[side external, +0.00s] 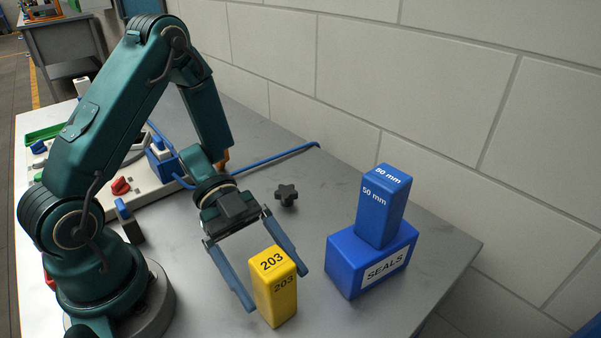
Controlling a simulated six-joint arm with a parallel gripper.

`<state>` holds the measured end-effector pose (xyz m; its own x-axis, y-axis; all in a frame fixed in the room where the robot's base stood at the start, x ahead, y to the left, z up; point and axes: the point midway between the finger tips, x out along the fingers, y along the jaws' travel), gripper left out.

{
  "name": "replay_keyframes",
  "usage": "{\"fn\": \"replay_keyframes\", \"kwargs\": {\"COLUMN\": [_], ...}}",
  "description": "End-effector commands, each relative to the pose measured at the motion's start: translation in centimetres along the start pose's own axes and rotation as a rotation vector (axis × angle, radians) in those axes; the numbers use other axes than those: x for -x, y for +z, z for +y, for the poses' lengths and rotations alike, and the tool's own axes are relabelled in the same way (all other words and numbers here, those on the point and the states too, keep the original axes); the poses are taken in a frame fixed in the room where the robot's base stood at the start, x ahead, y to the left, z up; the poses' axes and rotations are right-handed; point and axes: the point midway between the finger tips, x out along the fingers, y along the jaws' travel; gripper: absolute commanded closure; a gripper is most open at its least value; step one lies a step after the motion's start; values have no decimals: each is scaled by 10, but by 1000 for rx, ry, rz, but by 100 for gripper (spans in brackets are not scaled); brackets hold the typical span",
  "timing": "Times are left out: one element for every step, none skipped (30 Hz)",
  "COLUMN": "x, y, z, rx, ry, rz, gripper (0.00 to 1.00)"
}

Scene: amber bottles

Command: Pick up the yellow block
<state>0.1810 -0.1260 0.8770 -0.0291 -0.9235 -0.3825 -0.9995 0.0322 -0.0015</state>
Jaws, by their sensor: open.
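My gripper (275,287) is open, with two blue fingers reaching down toward the table. One finger is to the left of the yellow block and the other is to its right, partly behind it. I cannot tell whether either finger touches the block.
A blue box labelled "SEALS" (345,270) stands right of the yellow block, with a blue "50 mm" block (382,210) upright on it. A black knob (286,194) and blue cable (275,161) lie behind. The table (440,245) is bare at right.

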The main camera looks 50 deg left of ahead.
Motion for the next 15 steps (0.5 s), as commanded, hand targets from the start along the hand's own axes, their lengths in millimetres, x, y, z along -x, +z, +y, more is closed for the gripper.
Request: {"fn": "replay_keyframes", "kwargs": {"x": [-6, -9, -15, -19, -23, -27, -31, -34, -37, -40, -42, -44, -45, -45, -46], "y": [0, 0, 0, 0, 0, 0, 0, 0, -1, -1, 0, 0, 0, 0, 0], "z": [1, 1, 2, 2, 2, 2, 2, 1, 1, 1, 1, 1, 1, 1, 1], "rx": [1, 1, 2, 3, 2, 3, 2, 2, 1, 1, 2, 2, 2, 1, 1], "ry": [5, 6, 7, 8, 8, 7, 8, 6, 6, 5, 5, 4, 4, 3, 2], "rz": [1, 2, 2, 1, 0, 0, 1, 1, 1, 1, 1, 0, 0, 0, 0], "gripper": [7, 7, 7, 7, 7, 7, 7, 7, 7, 7, 7, 7, 7, 7, 7]}}
